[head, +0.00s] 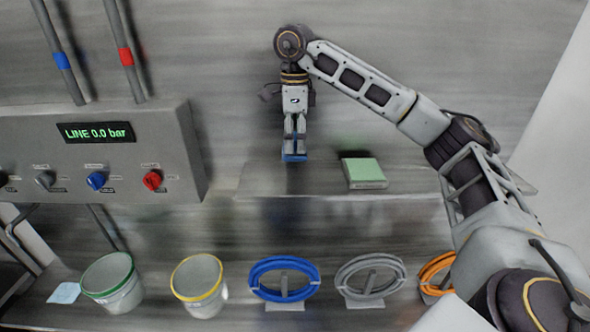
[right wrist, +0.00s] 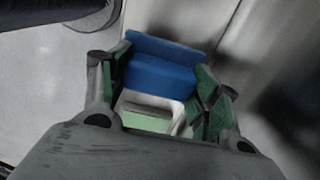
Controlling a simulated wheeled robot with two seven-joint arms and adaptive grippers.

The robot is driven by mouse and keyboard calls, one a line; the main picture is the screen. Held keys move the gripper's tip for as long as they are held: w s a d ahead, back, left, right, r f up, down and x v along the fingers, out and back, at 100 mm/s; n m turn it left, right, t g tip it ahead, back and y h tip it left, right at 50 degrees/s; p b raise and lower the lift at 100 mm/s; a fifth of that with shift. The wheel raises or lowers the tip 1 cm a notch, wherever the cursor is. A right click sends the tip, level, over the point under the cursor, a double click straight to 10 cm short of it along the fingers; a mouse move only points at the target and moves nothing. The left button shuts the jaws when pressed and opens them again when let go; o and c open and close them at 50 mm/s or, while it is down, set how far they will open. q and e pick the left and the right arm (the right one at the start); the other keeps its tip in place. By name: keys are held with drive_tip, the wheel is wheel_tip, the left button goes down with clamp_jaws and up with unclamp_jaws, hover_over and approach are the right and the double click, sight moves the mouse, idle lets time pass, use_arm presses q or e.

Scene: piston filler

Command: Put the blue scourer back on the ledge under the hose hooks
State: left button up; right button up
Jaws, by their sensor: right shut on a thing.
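My right gripper (head: 294,140) points down over the left part of the grey ledge (head: 325,183) on the back wall. It is shut on the blue scourer (head: 294,157), which sticks out below the fingertips. I cannot tell whether the scourer touches the ledge. In the right wrist view the blue scourer (right wrist: 160,70) sits between the green-padded fingers (right wrist: 165,95). Blue, grey and orange hose coils (head: 284,278) show lower in the picture, each at a small stand or hook. My left gripper is not in view.
A control panel (head: 100,155) juts out at left. Green-rimmed (head: 112,285) and yellow-rimmed (head: 200,287) buckets and a pale cloth (head: 64,293) are below.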

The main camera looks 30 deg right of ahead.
sight(295, 154)
drive_tip(key=shift+f, duration=0.85)
drive_tip(key=shift+f+b, duration=0.6)
drive_tip(key=shift+f, duration=0.8)
drive_tip(key=shift+f, duration=0.15)
drive_tip(key=shift+f, duration=1.9)
drive_tip(key=o, duration=0.9)
drive_tip(key=shift+f, duration=0.1)
